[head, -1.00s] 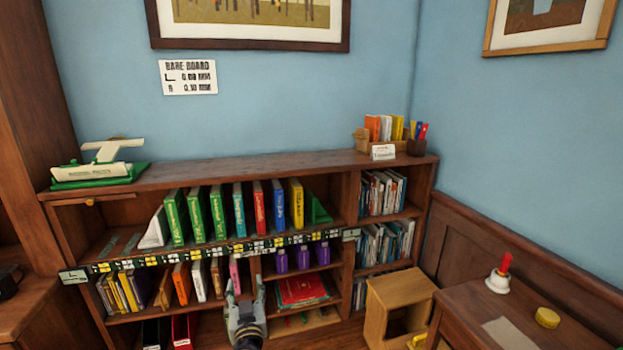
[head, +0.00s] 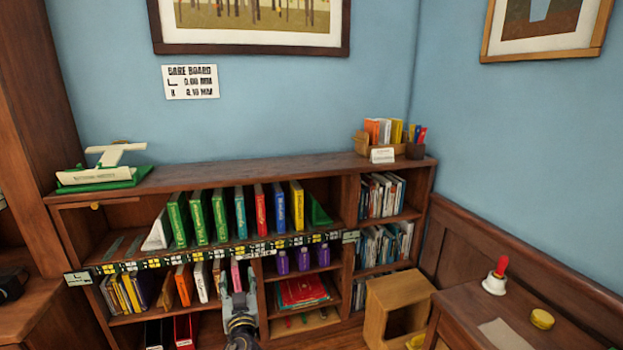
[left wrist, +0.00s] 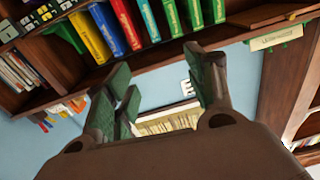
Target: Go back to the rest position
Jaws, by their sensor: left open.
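My left gripper (head: 238,298) is at the lower middle of the head view, in front of the bookcase's lower shelves. It overlaps the area just below a pink book (head: 235,272). In the left wrist view its two green-padded fingers (left wrist: 160,88) are spread apart with nothing between them. That view is turned over, with the row of coloured books (left wrist: 140,25) along its top. My right gripper is in neither view.
The bookcase (head: 300,167) holds upright coloured books, purple bottles (head: 303,260) and a red book stack (head: 302,290). A wooden step box (head: 398,290) stands on the floor at right. A desk with a red-handled bell (head: 495,277) is at far right.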

